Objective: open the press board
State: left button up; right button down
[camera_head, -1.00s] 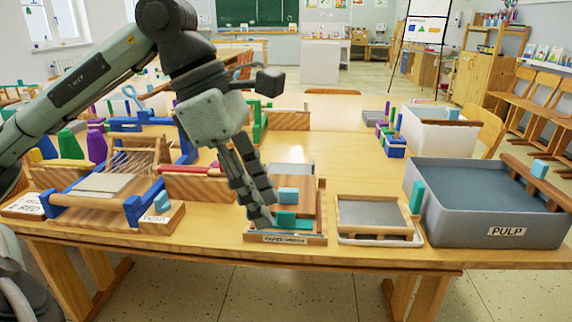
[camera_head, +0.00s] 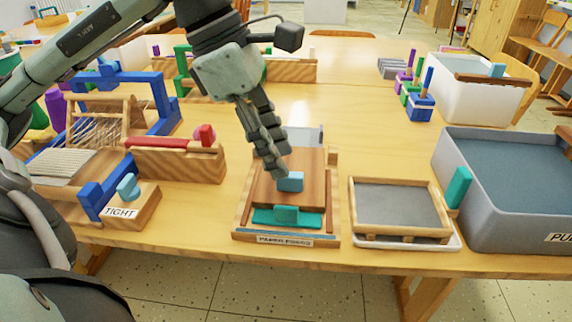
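The paper press (camera_head: 240,222) stands near the table's front edge, with a name label on its front. Its brown wooden board (camera_head: 262,190) lies over the base and carries a light blue block handle (camera_head: 290,182). A teal piece (camera_head: 286,215) sits at the front of the press. My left gripper (camera_head: 278,172) points down over the board, its fingertips at or just behind the blue handle. Its fingers look close together, but I cannot tell the gap or whether they touch the handle. My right gripper is not in view.
A framed grey screen (camera_head: 398,206) in a white tray and a grey pulp tub (camera_head: 445,206) stand to the right. A small loom (camera_head: 70,165) and a wooden block marked TIGHT (camera_head: 143,208) stand to the left. The table (camera_head: 345,110) behind the press is mostly clear.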

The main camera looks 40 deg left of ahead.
aim_at(292, 168)
pick_arm(q)
jog(key=shift+x, duration=1.9)
grip_shut()
